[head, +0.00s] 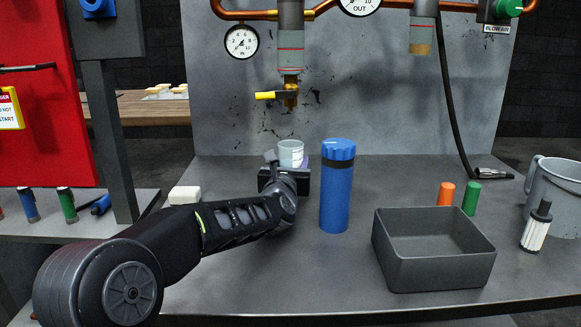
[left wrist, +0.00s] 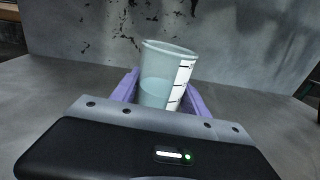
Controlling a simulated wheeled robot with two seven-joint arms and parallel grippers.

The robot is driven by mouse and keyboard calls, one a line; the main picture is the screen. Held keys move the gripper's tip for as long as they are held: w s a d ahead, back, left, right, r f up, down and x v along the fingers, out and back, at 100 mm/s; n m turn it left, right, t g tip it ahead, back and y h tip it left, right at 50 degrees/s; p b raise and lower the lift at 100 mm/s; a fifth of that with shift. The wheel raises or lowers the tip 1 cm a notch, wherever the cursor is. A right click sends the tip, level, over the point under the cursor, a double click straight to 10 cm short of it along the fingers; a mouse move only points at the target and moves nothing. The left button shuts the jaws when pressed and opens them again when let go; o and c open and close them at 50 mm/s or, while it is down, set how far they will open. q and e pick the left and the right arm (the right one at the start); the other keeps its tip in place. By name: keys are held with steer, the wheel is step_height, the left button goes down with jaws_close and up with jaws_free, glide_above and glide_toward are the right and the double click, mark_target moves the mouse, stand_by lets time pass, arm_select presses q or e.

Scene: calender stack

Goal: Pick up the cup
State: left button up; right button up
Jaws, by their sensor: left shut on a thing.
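The cup (head: 291,151) is a small clear measuring cup with a white marked scale, standing under the valve outlet at the back of the grey bench in the head view. In the left wrist view the cup (left wrist: 164,75) shows pale liquid in its lower part and leans slightly. My left gripper (head: 284,165) is shut on the cup, with its purple fingers on both sides of it in the left wrist view (left wrist: 160,92). The cup's lower part is hidden behind the gripper, so I cannot tell whether its base touches the bench. My right gripper is not in view.
A blue bottle (head: 337,190) stands just right of my left gripper. A grey open bin (head: 434,276), orange and green cylinders (head: 446,194), a filter (head: 537,228) and a grey bucket (head: 556,190) are to the right. A yellow-handled valve (head: 289,96) hangs above the cup.

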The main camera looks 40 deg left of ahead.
mark_target(292, 146)
arm_select(q)
jaws_close()
steer(key=shift+r, duration=0.2)
steer(key=shift+r+p, duration=0.8)
steer(key=shift+r, duration=0.75)
steer(key=shift+s+d+r, duration=0.1)
steer(key=shift+s, duration=0.05)
steer(key=v, duration=1.4)
steer(key=shift+s+d, duration=0.15)
steer(key=shift+s, duration=0.15)
steer(key=shift+p+v, duration=0.45)
steer(key=shift+v, duration=1)
